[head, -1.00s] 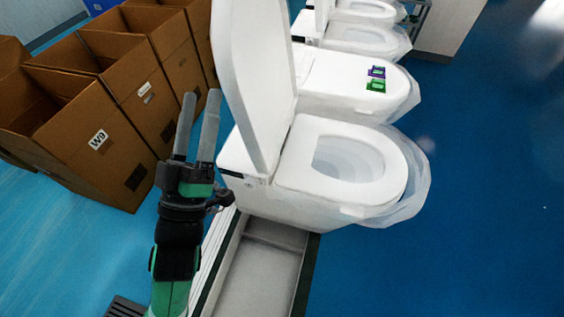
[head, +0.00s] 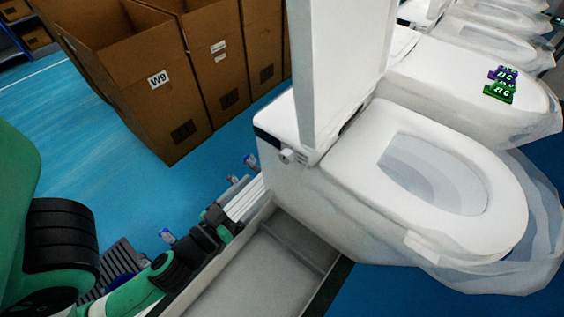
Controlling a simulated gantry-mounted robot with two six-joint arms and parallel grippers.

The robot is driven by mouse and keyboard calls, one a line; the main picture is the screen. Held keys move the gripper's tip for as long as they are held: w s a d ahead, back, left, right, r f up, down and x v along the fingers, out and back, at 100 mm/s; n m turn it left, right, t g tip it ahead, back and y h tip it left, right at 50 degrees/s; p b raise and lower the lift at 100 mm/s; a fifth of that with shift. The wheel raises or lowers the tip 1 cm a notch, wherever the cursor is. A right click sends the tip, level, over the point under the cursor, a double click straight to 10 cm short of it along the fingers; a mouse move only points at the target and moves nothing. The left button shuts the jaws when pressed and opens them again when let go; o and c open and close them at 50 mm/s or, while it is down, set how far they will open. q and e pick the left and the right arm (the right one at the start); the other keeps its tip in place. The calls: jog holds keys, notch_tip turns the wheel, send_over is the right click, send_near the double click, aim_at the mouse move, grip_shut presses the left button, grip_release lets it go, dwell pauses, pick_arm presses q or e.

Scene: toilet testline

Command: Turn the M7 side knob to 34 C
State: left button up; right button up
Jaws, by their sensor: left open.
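The nearest white toilet (head: 345,190) stands with its lid (head: 335,70) raised and its seat ring down. A small round white side knob (head: 287,156) sits on its left side near the hinge, beside a dark panel. No M7 label or temperature marking is readable. My left gripper (head: 238,186) is low and to the left of this knob, apart from it. It is open and appears empty; its fingers are small and hard to make out against the pale rails. My right gripper is not in view.
Several open cardboard boxes (head: 135,70) stand at the back left. More toilets line up toward the upper right, one with green and purple tags (head: 500,85) on its lid. A grey track (head: 255,275) runs below the nearest toilet. Clear plastic wrap surrounds its bowl.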

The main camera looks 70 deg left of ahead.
aim_at(283, 160)
pick_arm(q)
jog(key=p+x, duration=0.1)
jog(key=x, duration=0.2)
jog(key=r+p+x, duration=0.1)
jog(key=p+x, duration=0.1)
jog(key=shift+w+a+r, duration=0.15)
jog(key=shift+w+a, duration=0.1)
jog(key=shift+a, duration=0.05)
jog(key=x, duration=0.1)
jog(key=p+x, duration=0.1)
jog(key=x, duration=0.2)
jog(key=shift+w+f, duration=0.3)
jog(key=shift+f, duration=0.1)
jog(key=shift+w+a+f, duration=0.15)
jog(key=shift+w+a, duration=0.1)
jog(key=shift+w, duration=0.1)
grip_shut()
